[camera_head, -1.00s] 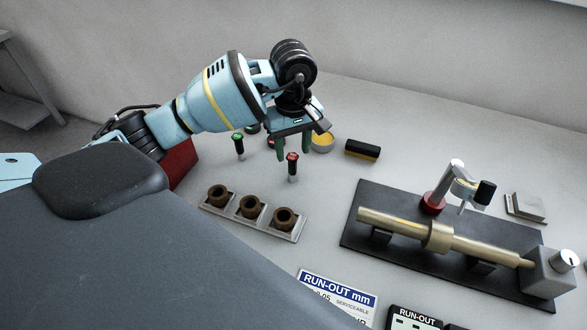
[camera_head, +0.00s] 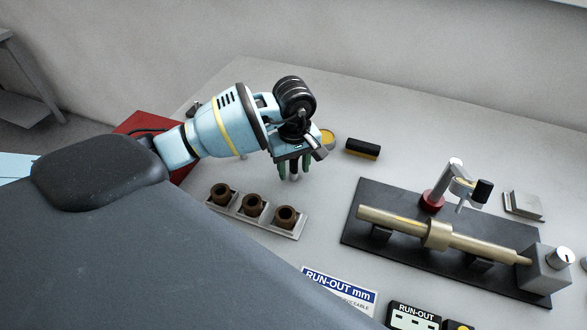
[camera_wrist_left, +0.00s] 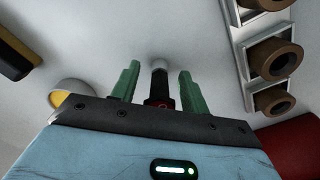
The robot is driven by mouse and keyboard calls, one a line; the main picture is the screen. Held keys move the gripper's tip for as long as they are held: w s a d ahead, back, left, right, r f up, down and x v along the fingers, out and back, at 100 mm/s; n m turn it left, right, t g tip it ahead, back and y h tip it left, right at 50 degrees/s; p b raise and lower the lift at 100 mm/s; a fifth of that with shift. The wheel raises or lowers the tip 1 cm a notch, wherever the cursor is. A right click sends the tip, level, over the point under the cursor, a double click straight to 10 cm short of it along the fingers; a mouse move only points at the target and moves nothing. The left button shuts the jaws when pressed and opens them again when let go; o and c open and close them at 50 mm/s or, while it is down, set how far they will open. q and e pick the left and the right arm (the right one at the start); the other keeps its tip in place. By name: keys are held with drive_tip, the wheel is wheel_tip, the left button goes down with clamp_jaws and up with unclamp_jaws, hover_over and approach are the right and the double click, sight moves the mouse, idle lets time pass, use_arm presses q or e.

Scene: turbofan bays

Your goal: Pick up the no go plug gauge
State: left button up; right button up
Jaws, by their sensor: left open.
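The no go plug gauge (camera_wrist_left: 159,88) stands upright on the table, with a dark body, a red mark on its head and a pale lower end. In the wrist view it is between the two green fingers of my left gripper (camera_wrist_left: 158,80), with a gap on each side. In the head view my left gripper (camera_head: 294,170) is over the gauge, fingers down and open. Only the gauge's pale lower part (camera_head: 294,177) shows there; its head is hidden by the gripper. My right gripper is not in view.
A tray (camera_head: 252,222) with three brown bushings is just in front of the gripper. A yellow-topped round pot (camera_head: 328,137) and a black-and-yellow block (camera_head: 362,149) lie behind. A shaft on a black base plate (camera_head: 400,252) takes up the right. A red box (camera_head: 140,122) is at left.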

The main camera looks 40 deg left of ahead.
use_arm(q)
clamp_jaws()
